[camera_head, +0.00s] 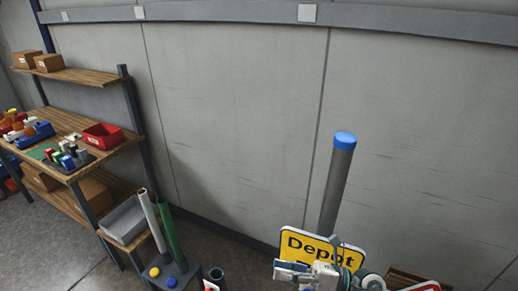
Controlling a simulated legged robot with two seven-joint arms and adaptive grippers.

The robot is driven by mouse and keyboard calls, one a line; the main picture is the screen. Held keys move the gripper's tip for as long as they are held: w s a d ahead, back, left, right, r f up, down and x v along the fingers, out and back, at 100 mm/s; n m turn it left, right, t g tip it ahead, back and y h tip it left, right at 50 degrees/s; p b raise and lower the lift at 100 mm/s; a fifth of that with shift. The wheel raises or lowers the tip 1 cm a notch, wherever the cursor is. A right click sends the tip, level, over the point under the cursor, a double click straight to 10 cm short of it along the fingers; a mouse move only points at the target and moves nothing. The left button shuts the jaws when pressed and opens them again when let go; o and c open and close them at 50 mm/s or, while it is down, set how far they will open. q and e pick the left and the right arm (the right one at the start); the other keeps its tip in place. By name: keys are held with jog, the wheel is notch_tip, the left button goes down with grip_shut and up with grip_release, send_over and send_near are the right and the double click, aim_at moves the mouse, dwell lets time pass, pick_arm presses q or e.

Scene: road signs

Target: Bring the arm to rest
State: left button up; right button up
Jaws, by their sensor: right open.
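My right gripper (292,271) is at the bottom, right of the middle, in front of a yellow sign (296,243) that reads "Depot". It is open, and I see nothing held between its fingers. My right arm runs off the bottom edge. The gripper overlaps the lower part of the sign in the picture; whether they touch I cannot tell. A grey post (336,188) with a blue cap (345,140) stands behind the sign. My left gripper does not show.
A wooden shelf (75,120) at the left holds a red bin (103,136), a grey bin (124,221) and several small items. A stand (178,275) with a grey tube (152,221) and a green tube (171,237) is at the bottom. A grey wall (235,110) closes the back.

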jog(key=w+d+f+m+t+h, duration=0.1)
jog(key=w+d+m+t+h, duration=0.25)
jog(key=m+t, duration=0.7)
jog(key=w+d+m+t+h, duration=0.35)
jog(key=m+t, duration=0.35)
jog(key=m, duration=0.6)
jog(key=s+d+f+m+g+h, duration=0.2)
jog(key=d+f+m+h, duration=0.4)
jog(key=f, duration=0.3)
jog(key=s+d+f+m+g+h, duration=0.1)
jog(key=d+f+m+g+h, duration=0.2)
jog(key=f+m+h, duration=0.6)
jog(key=s+a+f+m+g+y, duration=0.1)
jog(key=s+f+m+g+y, duration=0.1)
jog(key=s+f+g, duration=0.65)
jog(key=s+f+m+g+y, duration=0.1)
jog(key=s+f+m+g, duration=0.25)
jog(key=s+f, duration=0.9)
jog(key=s+f+n+g, duration=0.1)
jog(key=s+f, duration=0.1)
jog(key=f, duration=1)
jog(key=s+f+g, duration=0.1)
jog(key=s+f, duration=0.1)
jog(key=f, duration=1.1)
jog(key=s+d+f, duration=0.3)
jog(key=s+f, duration=1.1)
jog(key=s, duration=0.3)
jog(key=shift+f+n, duration=0.3)
